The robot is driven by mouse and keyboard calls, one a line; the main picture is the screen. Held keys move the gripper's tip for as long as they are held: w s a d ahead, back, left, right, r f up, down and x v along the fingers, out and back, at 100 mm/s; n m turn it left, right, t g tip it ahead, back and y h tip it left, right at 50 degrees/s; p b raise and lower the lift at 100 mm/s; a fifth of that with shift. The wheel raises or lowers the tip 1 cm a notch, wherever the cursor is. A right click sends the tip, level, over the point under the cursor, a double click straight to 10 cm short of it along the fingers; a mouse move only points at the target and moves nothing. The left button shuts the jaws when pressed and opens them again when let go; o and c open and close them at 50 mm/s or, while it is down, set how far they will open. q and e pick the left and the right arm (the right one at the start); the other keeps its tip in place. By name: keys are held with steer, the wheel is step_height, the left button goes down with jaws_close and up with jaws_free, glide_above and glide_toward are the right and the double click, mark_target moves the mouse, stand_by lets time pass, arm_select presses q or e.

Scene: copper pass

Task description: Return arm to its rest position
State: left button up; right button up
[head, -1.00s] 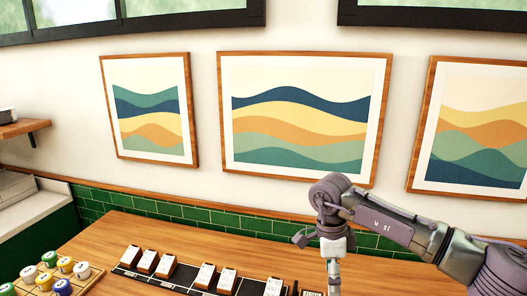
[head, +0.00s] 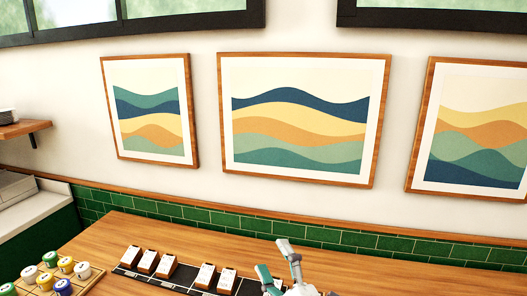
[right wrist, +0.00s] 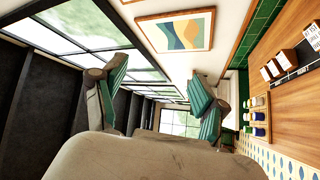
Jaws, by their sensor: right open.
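My right gripper (head: 277,262) shows at the bottom of the head view, in front of the wooden counter (head: 120,230), with its fingers pointing up. Its green-padded fingers also show in the right wrist view (right wrist: 160,100), spread wide apart with nothing between them. It is open and empty. The rest of the right arm is below the head view's edge. My left gripper is not in either view.
A dark tray (head: 183,275) with several white-topped blocks sits on the counter. A wooden board (head: 88,278) of colored jars is at lower left. Green tiles (head: 210,223) line the wall behind. Framed pictures (head: 300,58) hang above. The right part of the counter looks clear.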

steer(key=s+d+f+m+g+h, duration=0.35)
steer(key=d+f+m, duration=0.25)
steer(key=f, duration=0.2)
steer(key=s+d+f+m+g+h, duration=0.2)
steer(key=d+f+m+h, duration=0.3)
steer(key=d+f, duration=0.15)
steer(key=s+d+f+m+g, duration=0.2)
steer(key=s+f+g, duration=0.15)
steer(key=s, duration=0.35)
steer(key=s+d+f+m+g+h, duration=0.1)
steer(key=s+d+f+g, duration=0.15)
steer(key=s+f, duration=0.35)
steer(key=s+d+f+m+g, duration=0.1)
steer(key=s+f+m+g, duration=0.2)
steer(key=s, duration=0.6)
step_height(320, 180, down, 39)
steer(key=s+n+g+b, duration=0.1)
steer(key=g+b, duration=0.1)
steer(key=b, duration=1)
steer(key=s+d+f+b, duration=0.1)
steer(key=s+f+b, duration=0.4)
steer(key=s+f, duration=0.3)
steer(key=s+d+f+g+b, duration=0.1)
steer(key=s+f+b, duration=0.4)
steer(key=f, duration=1.2)
steer(key=s+d, duration=0.1)
steer(key=s, duration=0.3)
steer(key=shift+d+f, duration=0.15)
steer(key=shift+f, duration=0.05)
